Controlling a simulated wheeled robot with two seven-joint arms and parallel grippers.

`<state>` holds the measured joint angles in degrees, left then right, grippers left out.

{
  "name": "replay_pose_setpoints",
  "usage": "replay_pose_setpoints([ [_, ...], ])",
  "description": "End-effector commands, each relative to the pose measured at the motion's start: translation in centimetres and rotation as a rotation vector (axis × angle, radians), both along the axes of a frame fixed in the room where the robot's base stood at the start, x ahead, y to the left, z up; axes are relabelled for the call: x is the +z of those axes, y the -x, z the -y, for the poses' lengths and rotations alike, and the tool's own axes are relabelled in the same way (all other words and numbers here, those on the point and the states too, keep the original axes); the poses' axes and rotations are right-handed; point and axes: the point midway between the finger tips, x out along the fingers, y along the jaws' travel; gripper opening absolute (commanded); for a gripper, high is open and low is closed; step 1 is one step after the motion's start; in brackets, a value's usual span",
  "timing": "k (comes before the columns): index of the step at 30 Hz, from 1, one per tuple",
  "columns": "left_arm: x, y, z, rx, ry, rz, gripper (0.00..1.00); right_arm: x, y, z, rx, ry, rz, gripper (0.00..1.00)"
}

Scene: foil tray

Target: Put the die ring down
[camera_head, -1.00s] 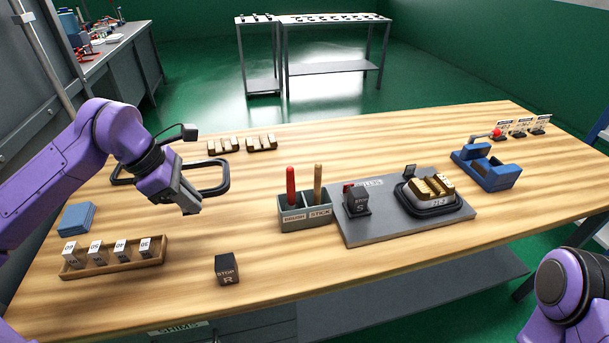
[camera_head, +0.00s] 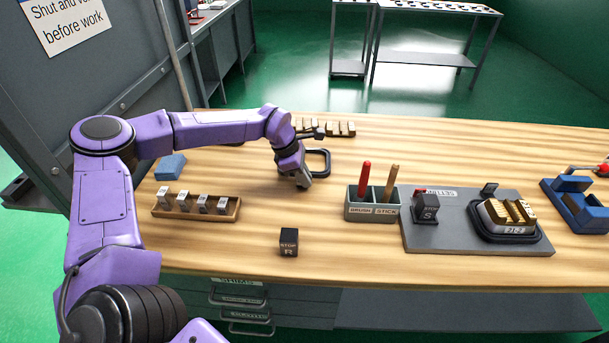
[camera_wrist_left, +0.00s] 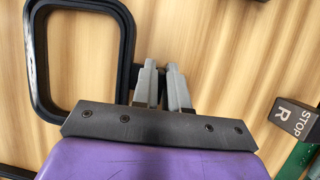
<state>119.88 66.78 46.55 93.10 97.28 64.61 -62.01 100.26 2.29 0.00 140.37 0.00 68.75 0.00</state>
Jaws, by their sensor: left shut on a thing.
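The die ring (camera_head: 327,162) is a dark rounded rectangular frame, partly hidden behind my left arm in the head view. In the left wrist view the die ring (camera_wrist_left: 38,50) fills the upper left, its near side running down beside the fingers. My left gripper (camera_head: 303,186) points down at the ring's near side. In the left wrist view my left gripper (camera_wrist_left: 165,78) is shut on the die ring; the exact contact is hard to see. I cannot tell whether the ring touches the wooden tabletop (camera_head: 250,205). My right gripper is out of view.
A dark STOP R block (camera_head: 288,242) stands nearer the front edge. A wooden shim rack (camera_head: 225,215) is left, a brush-and-stick box (camera_head: 372,210) right. Beyond it lies a grey plate (camera_head: 425,243) with a STOP S block (camera_head: 426,207) and gold-topped die. Bare wood lies around STOP R.

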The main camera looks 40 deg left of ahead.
Motion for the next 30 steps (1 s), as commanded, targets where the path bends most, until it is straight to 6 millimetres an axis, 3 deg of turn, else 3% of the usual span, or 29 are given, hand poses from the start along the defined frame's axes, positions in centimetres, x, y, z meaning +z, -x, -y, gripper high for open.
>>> replay_pose_setpoints([
  [11,-0.6,-0.1,0.0,-0.001,0.000,0.004,0.00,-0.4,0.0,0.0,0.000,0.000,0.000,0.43],
  [12,-0.5,0.0,0.0,0.000,0.000,0.001,0.26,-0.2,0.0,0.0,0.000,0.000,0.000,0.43],
  [13,-0.5,0.0,0.0,0.000,0.000,0.001,0.36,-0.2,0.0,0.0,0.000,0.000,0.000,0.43],
  [14,-0.5,0.0,0.0,0.000,0.000,0.001,0.39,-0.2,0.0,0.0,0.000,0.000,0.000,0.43],
  [24,0.2,0.0,-0.1,0.001,0.000,0.003,0.39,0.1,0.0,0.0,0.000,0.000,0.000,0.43],
  [30,4.2,1.0,-1.4,0.003,0.003,0.009,0.39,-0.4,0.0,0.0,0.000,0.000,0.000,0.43],
])
